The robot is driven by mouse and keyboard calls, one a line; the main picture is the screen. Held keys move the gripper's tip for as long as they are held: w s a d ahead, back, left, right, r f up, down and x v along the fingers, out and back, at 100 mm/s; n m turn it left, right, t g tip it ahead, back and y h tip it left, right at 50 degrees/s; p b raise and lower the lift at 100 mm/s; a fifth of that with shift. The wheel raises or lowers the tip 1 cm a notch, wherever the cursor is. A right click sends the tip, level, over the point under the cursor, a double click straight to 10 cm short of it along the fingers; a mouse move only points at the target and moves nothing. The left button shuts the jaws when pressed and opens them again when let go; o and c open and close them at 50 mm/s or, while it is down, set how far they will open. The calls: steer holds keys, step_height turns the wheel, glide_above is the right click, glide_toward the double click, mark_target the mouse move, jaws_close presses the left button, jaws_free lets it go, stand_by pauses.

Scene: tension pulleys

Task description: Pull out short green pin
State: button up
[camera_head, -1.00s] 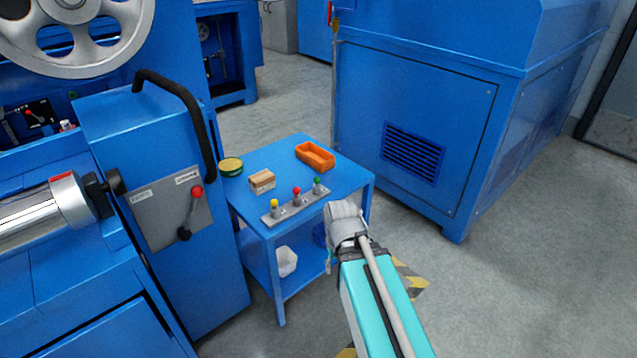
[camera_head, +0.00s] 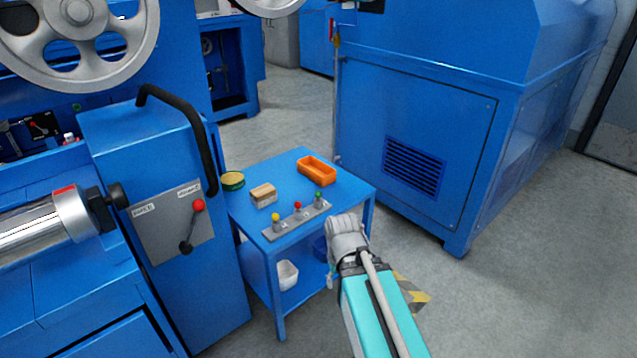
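A grey bar (camera_head: 288,226) lies along the front edge of a small blue table (camera_head: 285,174). Three pins stand upright in it: yellow on the left, red in the middle, and the green pin (camera_head: 319,198) on the right. The green pin's head is visible; its length is hard to judge. My arm reaches in from the lower right, its grey wrist (camera_head: 346,238) at the table's front right corner, just right of and below the green pin. My gripper's fingers are hidden or too small to make out, so its opening cannot be seen.
An orange bin (camera_head: 317,170), a small cardboard-coloured block (camera_head: 263,195) and a green-yellow tin (camera_head: 232,180) stand on the table. A white container (camera_head: 287,274) sits on the lower shelf. A blue machine with a lever (camera_head: 192,225) is close on the left; another blue cabinet (camera_head: 420,130) stands behind right.

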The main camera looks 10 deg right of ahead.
step_height(320, 180, up, 6)
steer(key=p, duration=0.6)
steer(key=shift+r, duration=0.15)
steer(key=shift+o, duration=0.2)
